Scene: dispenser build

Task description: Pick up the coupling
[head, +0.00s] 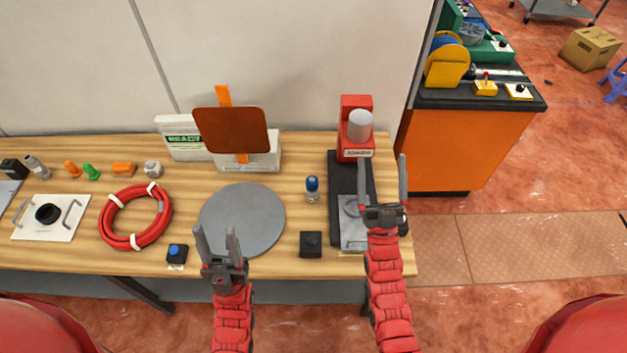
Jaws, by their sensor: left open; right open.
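I cannot tell for sure which part is the coupling. Two small metal parts could be it: a grey ribbed cylinder (37,167) lying at the far left of the bench, and a short grey nut-like piece (153,168) behind the red hose coil. My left gripper (216,237) is open and empty, over the front left edge of the round grey plate (255,217). My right gripper (382,170) is open and empty, over the right side of the black-based red dispenser machine (356,110). Both grippers are well to the right of the two metal parts.
Orange and green plugs (91,171), an orange block (123,169) and a red hose coil (136,240) crowd the left of the wooden bench. A white plate with handles (70,224), a blue-topped bottle (312,186) and a black block (311,245) stand around. An orange cabinet (450,150) is at right.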

